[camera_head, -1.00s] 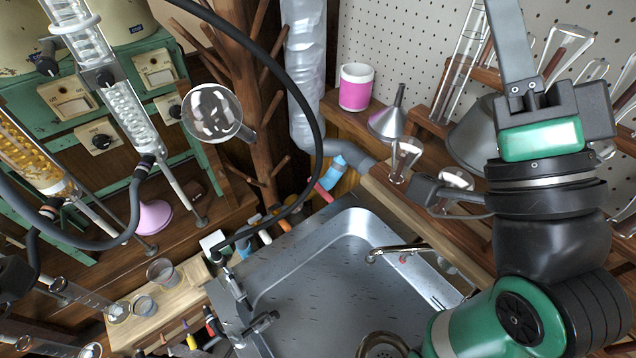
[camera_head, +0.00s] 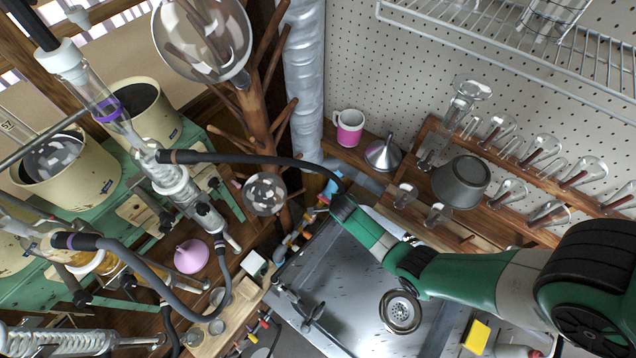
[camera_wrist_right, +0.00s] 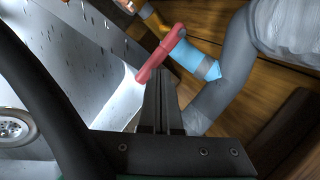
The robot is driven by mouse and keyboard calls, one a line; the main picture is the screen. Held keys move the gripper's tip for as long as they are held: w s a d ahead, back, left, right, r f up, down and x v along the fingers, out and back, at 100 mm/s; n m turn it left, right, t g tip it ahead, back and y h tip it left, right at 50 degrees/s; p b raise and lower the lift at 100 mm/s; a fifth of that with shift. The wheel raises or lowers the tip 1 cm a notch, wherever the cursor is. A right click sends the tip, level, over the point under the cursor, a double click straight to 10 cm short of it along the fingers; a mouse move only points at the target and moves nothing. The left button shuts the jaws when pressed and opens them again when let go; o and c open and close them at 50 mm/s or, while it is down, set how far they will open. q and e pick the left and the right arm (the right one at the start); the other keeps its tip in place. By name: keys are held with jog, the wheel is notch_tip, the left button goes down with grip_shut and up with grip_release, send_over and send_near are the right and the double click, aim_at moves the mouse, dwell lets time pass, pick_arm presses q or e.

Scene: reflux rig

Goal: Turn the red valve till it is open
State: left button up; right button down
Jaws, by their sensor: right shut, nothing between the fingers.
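The red valve handle (camera_wrist_right: 161,54) shows in the right wrist view as a slanted bar, lying crosswise to the light blue pipe piece (camera_wrist_right: 195,60) beside it. My right gripper (camera_wrist_right: 161,75) is shut and empty, with its fingertips right at the lower part of the handle. I cannot tell whether they touch it. In the head view my right arm reaches in from the right across the sink, and its gripper (camera_head: 338,199) ends by the blue pipe piece (camera_head: 331,188). The red handle is mostly hidden there. My left gripper is not in view.
The metal sink (camera_head: 340,275) with its drain (camera_head: 400,312) lies below my right arm. A grey pipe (camera_wrist_right: 222,90) runs close beside the valve. A dark hose (camera_head: 250,159) arches past the gripper. Glassware racks (camera_head: 530,160) and a pink-white mug (camera_head: 348,128) stand behind.

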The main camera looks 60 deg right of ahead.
pick_arm(q)
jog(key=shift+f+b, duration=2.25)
jog(key=shift+b, duration=0.8)
pick_arm(e)
jog(key=shift+s+d+f+p, duration=0.1)
jog(key=shift+s+f+p, duration=0.05)
jog(key=shift+f, duration=0.6)
jog(key=shift+s+d+f+p, duration=0.1)
jog(key=shift+s+f+p, duration=0.1)
jog(key=shift+f, duration=0.5)
jog(key=shift+s+f+p, duration=0.1)
jog(key=shift+s+f, duration=0.05)
jog(key=shift+f, duration=0.6)
jog(key=shift+w+a+b, duration=0.2)
jog(key=shift+w+a, duration=1.25)
jog(key=shift+w, duration=0.2)
jog(key=shift+w+a+b, duration=0.2)
jog(key=shift+w+a, duration=1.2)
jog(key=shift+w, duration=0.2)
pick_arm(q)
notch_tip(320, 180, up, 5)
jog(key=p, duration=0.5)
pick_arm(e)
jog(key=r, duration=0.2)
jog(key=s+r, duration=0.1)
jog(key=r, duration=0.1)
jog(key=shift+d+r, duration=0.1)
jog(key=shift+r, duration=0.1)
